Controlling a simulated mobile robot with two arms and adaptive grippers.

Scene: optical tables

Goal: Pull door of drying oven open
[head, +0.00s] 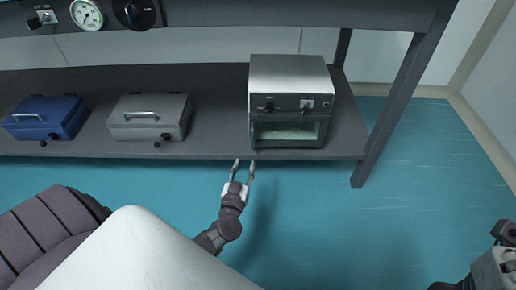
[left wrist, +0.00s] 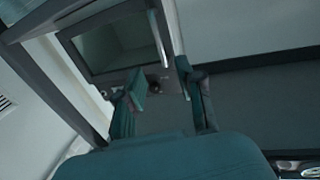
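The drying oven (head: 290,80) is a silver box with dark control knobs on its upper front, standing on the shelf. Its door (head: 288,131), with a glass window, looks closed. In the left wrist view the oven door window (left wrist: 112,43) fills the upper left, and a pale bar like a handle (left wrist: 158,38) runs along its edge. My left gripper (head: 243,166) is open and empty, just in front of the oven's lower left front. Its fingers (left wrist: 160,76) lie on either side of the line of the bar, and I see no contact. My right gripper's fingers are not visible.
A blue case (head: 45,117) and a grey case (head: 148,118) with handles stand left of the oven on the grey shelf (head: 215,130). A table leg (head: 390,110) is right of the oven. The teal floor (head: 340,210) in front is clear. My right arm (head: 490,268) shows at the lower right.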

